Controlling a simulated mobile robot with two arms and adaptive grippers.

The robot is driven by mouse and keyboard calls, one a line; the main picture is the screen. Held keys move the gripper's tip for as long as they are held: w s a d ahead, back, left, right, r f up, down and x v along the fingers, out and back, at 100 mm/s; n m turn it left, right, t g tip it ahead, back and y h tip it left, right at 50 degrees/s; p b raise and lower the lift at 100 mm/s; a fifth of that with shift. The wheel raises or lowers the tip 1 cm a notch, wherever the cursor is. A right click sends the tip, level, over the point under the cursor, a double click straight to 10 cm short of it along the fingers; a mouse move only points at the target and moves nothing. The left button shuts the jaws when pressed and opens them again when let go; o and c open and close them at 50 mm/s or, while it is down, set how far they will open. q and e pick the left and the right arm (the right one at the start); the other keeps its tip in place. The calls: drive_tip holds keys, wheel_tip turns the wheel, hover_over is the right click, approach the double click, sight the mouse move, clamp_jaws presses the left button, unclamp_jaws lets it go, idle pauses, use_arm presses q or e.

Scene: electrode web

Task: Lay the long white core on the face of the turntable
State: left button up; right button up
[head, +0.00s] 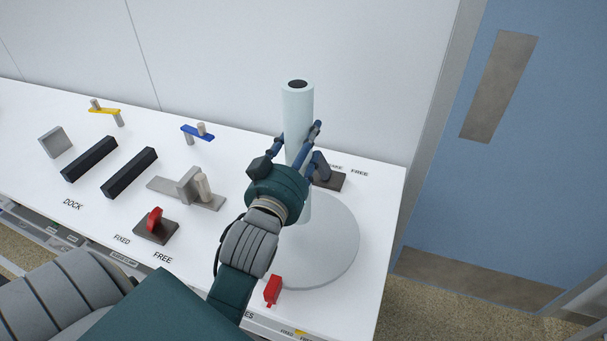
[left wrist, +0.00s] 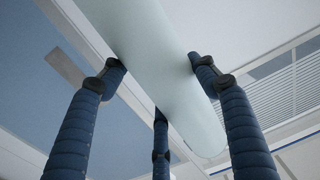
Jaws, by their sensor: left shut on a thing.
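The long white core (head: 298,112) is a pale upright cylinder with a dark hole in its top end. My left gripper (head: 300,150) is shut on it, with blue fingers around its middle. In the left wrist view the core (left wrist: 160,60) passes between the fingers (left wrist: 160,95). The turntable (head: 325,250) is a light grey round disc at the right end of the table. The core stands over the disc's far left part; its lower end is partly hidden by my gripper, so I cannot tell whether it touches the disc. My right gripper is not in view.
The white table (head: 60,185) carries two black bars (head: 130,173), a grey bracket (head: 190,190), a red-handled clamp (head: 155,225), a dark clamp (head: 328,175) behind the turntable and a red block (head: 272,290) in front. Yellow (head: 104,110) and blue (head: 197,133) pieces stand behind. A wall rises behind.

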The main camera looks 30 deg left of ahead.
sight(303, 167)
use_arm(q)
drive_tip(key=shift+s+f, duration=0.15)
drive_tip(key=shift+f, duration=2.9)
drive_tip(key=shift+f, duration=0.2)
drive_tip(key=o, duration=1.9)
drive_tip(key=shift+r, duration=0.15)
